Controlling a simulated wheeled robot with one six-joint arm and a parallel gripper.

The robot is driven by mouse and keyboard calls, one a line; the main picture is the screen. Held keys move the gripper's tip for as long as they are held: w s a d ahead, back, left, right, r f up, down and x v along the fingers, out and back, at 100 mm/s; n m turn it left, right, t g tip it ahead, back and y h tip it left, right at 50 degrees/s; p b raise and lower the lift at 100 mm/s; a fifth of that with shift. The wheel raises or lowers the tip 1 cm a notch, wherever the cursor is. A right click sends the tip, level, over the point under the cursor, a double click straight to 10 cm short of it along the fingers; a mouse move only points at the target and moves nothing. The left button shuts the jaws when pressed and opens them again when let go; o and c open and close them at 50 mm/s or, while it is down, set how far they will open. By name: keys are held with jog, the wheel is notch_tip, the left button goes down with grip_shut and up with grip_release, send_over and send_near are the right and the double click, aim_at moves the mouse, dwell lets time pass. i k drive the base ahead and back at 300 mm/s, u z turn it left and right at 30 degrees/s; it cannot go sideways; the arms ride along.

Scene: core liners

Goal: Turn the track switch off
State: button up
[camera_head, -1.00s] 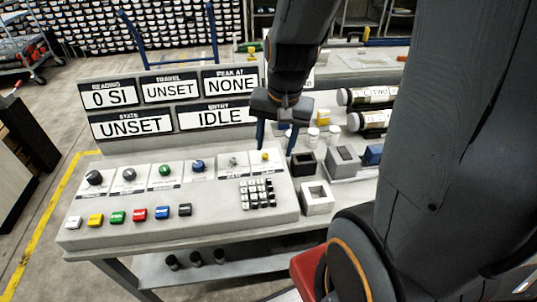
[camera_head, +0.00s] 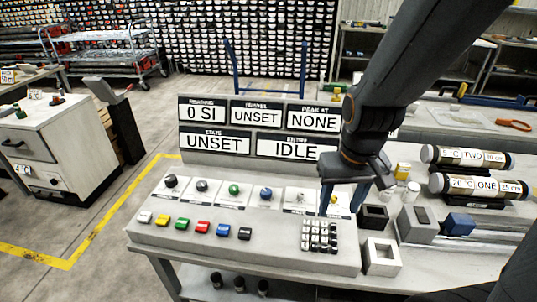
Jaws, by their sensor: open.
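The control console (camera_head: 250,245) has a row of knobs and small switches on white label plates. A small silver toggle (camera_head: 300,197) and a small yellow-tipped switch (camera_head: 334,199) sit at the right end of the row. Their labels are too small to read, so I cannot tell which is the track switch or how it is set. My gripper (camera_head: 342,203) is open, pointing down, with its blue fingers around or just above the yellow-tipped switch. I cannot tell whether they touch it. The gripper partly covers that label plate.
Coloured buttons (camera_head: 190,226) and a keypad (camera_head: 320,236) lie in front of the switches. Display signs (camera_head: 230,128) read "UNSET", "NONE" and "IDLE". Black and white square holders (camera_head: 381,257), small jars and labelled core tubes (camera_head: 478,186) stand to the right.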

aim_at(170, 180)
jog(key=u, duration=1.25)
jog(key=k, duration=0.55)
jog(key=u, duration=0.65)
jog(key=i, duration=1.4)
jog(key=z, duration=0.6)
